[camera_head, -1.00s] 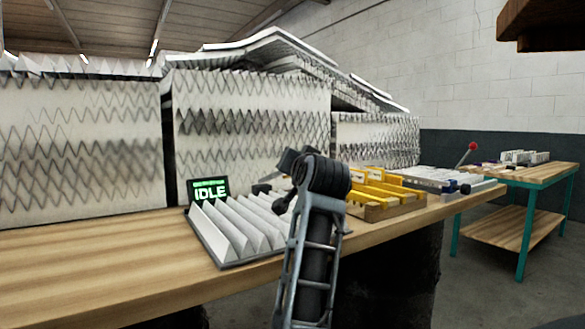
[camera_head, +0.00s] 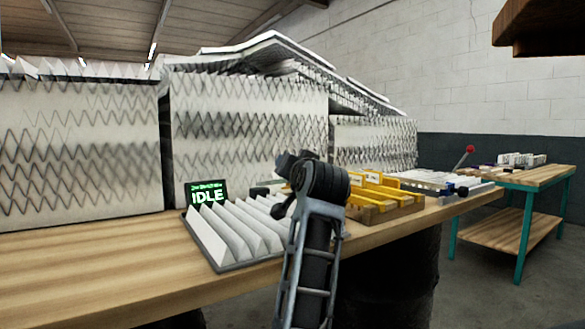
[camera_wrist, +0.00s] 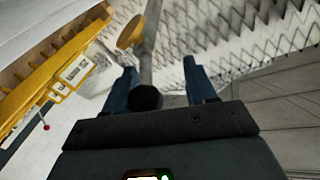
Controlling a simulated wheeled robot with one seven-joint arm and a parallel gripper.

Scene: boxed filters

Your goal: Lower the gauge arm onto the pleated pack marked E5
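My gripper (camera_wrist: 160,90) shows in the wrist view as two blue fingers standing apart. The rod also carries a yellow disc (camera_wrist: 131,33). It looks like the gauge arm. In the head view my arm hides most of the gripper. A white pleated pack (camera_head: 238,230) lies on a grey tray on the bench, beside a screen (camera_head: 207,193) reading IDLE. I see no legible E5 mark on any pack.
Yellow holders in a wooden rack (camera_head: 380,195) stand right of my arm. One yellow piece with a label plate (camera_wrist: 74,71) shows in the wrist view. A red-knobbed lever (camera_head: 465,156) is farther right. Large pleated stacks (camera_head: 250,125) back the bench (camera_head: 90,265), whose left front is clear.

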